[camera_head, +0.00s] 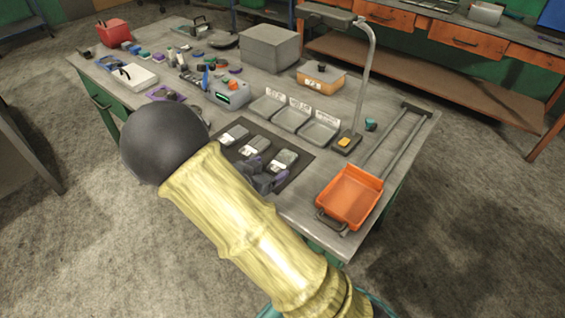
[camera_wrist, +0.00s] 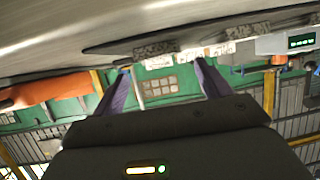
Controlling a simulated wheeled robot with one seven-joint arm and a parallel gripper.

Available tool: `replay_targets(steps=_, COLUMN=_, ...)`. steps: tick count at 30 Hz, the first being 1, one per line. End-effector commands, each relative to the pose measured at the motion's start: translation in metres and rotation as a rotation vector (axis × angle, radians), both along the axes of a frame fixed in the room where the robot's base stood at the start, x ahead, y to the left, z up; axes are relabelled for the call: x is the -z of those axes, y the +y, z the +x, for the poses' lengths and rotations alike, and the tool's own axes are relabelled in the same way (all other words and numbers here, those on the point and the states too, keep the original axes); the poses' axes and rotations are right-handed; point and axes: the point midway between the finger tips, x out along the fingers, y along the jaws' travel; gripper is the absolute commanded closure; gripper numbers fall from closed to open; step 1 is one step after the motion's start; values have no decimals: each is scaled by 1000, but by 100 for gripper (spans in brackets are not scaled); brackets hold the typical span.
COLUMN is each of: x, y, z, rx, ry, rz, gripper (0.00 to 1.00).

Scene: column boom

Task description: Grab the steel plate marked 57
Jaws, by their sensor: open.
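Three small grey plates with white labels lie in a row on a dark mat (camera_head: 222,152) on the workbench: a left plate (camera_head: 235,134), a middle plate (camera_head: 254,146) and a right plate (camera_head: 284,159). Their markings are too small to read, so I cannot tell which is 57. My gripper (camera_head: 266,174) is open and empty, low by the near side of the right plate and partly overlapping it in the head view. In the wrist view my gripper (camera_wrist: 163,67) shows two spread purple fingers, with pale labels beyond the tips.
Three shallow labelled trays (camera_head: 294,117) stand behind the mat. An orange tray (camera_head: 349,194) lies at the right. A lamp post (camera_head: 361,85) rises behind it. A grey device (camera_head: 230,94) with a green display stands at the back left of the mat. My arm covers the bench's front.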

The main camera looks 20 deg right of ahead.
Motion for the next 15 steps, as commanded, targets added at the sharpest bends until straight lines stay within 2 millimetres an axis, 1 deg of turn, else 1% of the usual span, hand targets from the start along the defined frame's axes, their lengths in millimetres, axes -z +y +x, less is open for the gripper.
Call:
replay_targets(steps=5, x=4, y=-7, z=5, rx=1, ry=0, rz=-1, gripper=24)
replay_targets(steps=12, x=19, y=-31, z=26, rx=1, ry=1, rz=-2, gripper=24)
replay_targets(steps=15, x=21, y=-36, z=30, rx=1, ry=0, rz=0, gripper=24)
